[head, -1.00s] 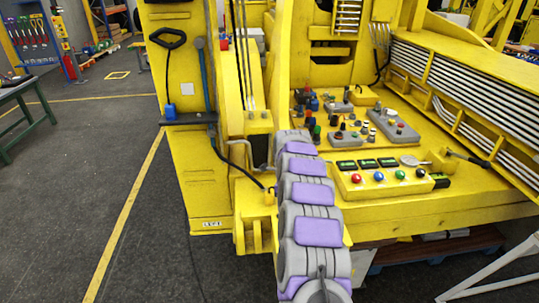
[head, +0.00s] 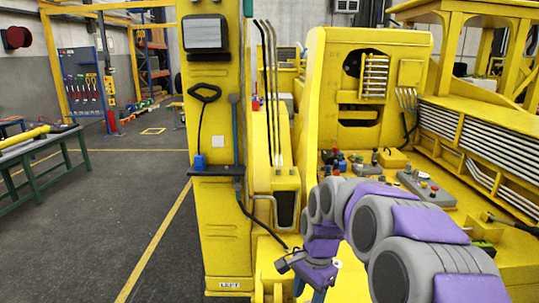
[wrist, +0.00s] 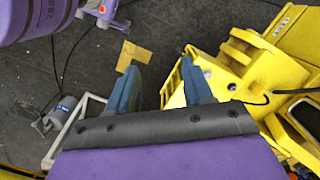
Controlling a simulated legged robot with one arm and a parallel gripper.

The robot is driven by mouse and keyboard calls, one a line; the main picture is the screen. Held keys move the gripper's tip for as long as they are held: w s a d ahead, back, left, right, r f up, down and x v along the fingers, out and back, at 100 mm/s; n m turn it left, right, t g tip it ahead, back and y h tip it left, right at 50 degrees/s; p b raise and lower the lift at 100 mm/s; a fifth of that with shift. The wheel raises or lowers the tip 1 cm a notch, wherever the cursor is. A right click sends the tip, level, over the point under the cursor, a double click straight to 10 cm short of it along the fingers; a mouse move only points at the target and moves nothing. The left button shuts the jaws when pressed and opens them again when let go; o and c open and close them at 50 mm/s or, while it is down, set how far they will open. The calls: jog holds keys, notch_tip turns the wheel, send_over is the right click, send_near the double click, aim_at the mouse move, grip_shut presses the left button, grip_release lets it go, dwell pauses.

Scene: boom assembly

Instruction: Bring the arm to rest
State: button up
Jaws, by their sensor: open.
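My arm, grey with purple covers, reaches in from the lower right of the head view and bends down near the front of the yellow boom assembly (head: 222,235). My gripper (head: 312,293) hangs low beside the yellow base, its fingers partly cut off by the picture's bottom edge. In the wrist view my gripper (wrist: 166,80) shows two blue fingers spread apart with nothing between them. Below them lie dark floor and a yellow bracket (wrist: 235,75) close to the right finger.
A control deck with knobs (head: 430,190) lies behind my arm. A cable with a black handle (head: 204,93) hangs on the yellow column. A green-legged table (head: 40,150) stands at the left. Dark floor (head: 110,220) between them is clear. A grey cylinder (wrist: 60,112) lies on the floor.

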jog(key=s+d+f+n+b, duration=0.1)
jog(key=s+f+n+b, duration=0.1)
jog(key=s, duration=0.8)
jog(key=s+d+f+n+h+b, duration=0.1)
jog(key=s+n, duration=0.4)
jog(key=s, duration=0.6)
jog(key=s+d+f+n+g+b, duration=0.1)
jog(key=s+d+f+n+b, duration=0.2)
jog(key=s, duration=0.8)
jog(key=shift+f+n, duration=0.4)
jog(key=shift+f, duration=0.1)
